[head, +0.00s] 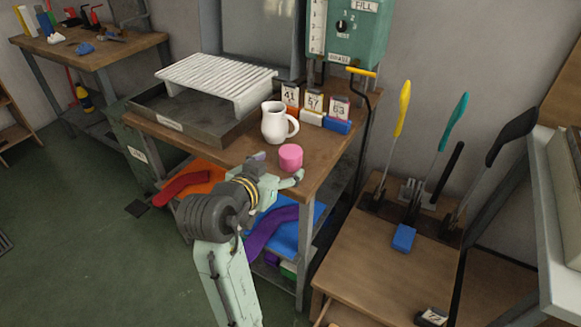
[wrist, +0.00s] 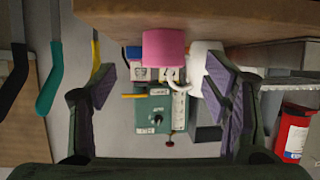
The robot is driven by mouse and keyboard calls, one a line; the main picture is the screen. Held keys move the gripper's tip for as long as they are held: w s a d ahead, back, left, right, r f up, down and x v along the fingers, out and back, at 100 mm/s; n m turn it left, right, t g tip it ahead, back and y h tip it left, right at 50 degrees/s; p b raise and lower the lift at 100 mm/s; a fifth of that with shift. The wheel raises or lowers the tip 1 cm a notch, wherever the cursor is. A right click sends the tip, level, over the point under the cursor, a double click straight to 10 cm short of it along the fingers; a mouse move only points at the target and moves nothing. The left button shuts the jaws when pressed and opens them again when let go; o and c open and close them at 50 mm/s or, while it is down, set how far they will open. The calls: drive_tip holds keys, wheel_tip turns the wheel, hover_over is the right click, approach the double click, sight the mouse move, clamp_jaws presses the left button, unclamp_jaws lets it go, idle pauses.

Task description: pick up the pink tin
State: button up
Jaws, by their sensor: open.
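The pink tin (head: 290,157) stands on the wooden worktable (head: 220,150), near its front edge and in front of the white jug (head: 275,124). My gripper (head: 276,172) is at the table's front edge, just in front of the tin, with its fingers apart. In the wrist view, which appears upside down, the pink tin (wrist: 163,48) shows ahead, between the two spread fingers of my gripper (wrist: 160,75). Nothing is held. I cannot tell whether the tin is level with the fingertips or a little beyond them.
Number cards on coloured blocks (head: 313,107) stand behind the jug. A grey tray with a ribbed white rack (head: 215,78) fills the table's left. A green machine (head: 350,35) is behind. Long-handled tools (head: 402,110) stand upright at right. Coloured socks (head: 270,232) lie on the shelf below.

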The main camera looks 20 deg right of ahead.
sight(286, 159)
drive_tip(key=x, duration=0.2)
drive_tip(key=p+x, duration=0.1)
drive_tip(key=x, duration=0.2)
drive_tip(key=shift+w+d+r, duration=0.15)
drive_tip(key=shift+w+r, duration=0.15)
drive_tip(key=shift+w, duration=0.2)
drive_tip(key=shift+w+d+f, duration=0.25)
drive_tip(key=shift+w+f, duration=0.05)
drive_tip(key=shift+w, duration=0.1)
drive_tip(key=shift+c, duration=0.4)
drive_tip(key=c, duration=1.2)
drive_tip(key=shift+r, duration=0.1)
